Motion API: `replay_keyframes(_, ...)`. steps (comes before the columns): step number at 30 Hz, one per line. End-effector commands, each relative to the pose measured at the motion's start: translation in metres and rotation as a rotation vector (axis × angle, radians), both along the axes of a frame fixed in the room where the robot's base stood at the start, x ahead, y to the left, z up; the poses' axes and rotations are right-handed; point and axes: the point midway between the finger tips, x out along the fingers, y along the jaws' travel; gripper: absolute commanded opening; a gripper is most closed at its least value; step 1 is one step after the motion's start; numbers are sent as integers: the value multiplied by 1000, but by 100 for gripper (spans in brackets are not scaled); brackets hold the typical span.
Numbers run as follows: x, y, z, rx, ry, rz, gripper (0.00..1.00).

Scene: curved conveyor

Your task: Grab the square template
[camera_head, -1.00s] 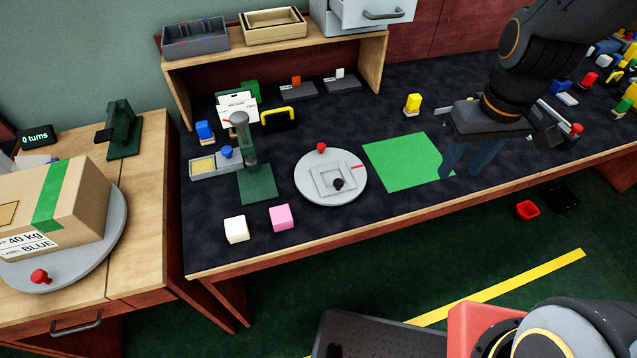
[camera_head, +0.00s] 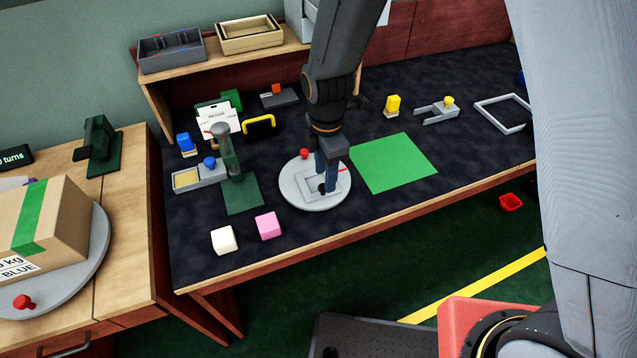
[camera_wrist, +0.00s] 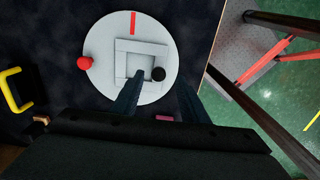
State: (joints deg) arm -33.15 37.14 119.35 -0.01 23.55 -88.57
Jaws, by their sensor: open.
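A light grey square template (camera_head: 306,186) with a square opening and a black knob (camera_head: 322,189) lies on the round grey turntable (camera_head: 291,193). In the wrist view the template (camera_wrist: 121,62) lies at the middle of the turntable (camera_wrist: 98,50), with the knob (camera_wrist: 158,74) at its lower right corner. My gripper (camera_head: 328,186) is open above the template and partly covers it in the head view. In the wrist view my gripper's fingertips (camera_wrist: 162,80) stand either side of the knob. I cannot tell how far above it they are.
A red knob (camera_head: 304,153) stands on the turntable's rim. A green sheet (camera_head: 395,162) lies to the right, a green stand (camera_head: 228,150) to the left. White (camera_head: 224,240) and pink (camera_head: 268,225) cubes sit in front. A larger square frame (camera_head: 487,113) lies far right.

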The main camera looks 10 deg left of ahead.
Motion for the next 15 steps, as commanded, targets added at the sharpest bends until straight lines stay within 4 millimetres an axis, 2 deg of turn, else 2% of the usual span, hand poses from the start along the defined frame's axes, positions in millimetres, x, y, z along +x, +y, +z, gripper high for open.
replay_keyframes(5,0,0,-11,-1,2,-2,40)
replay_keyframes(15,1,1,-47,-1,1,-3,40)
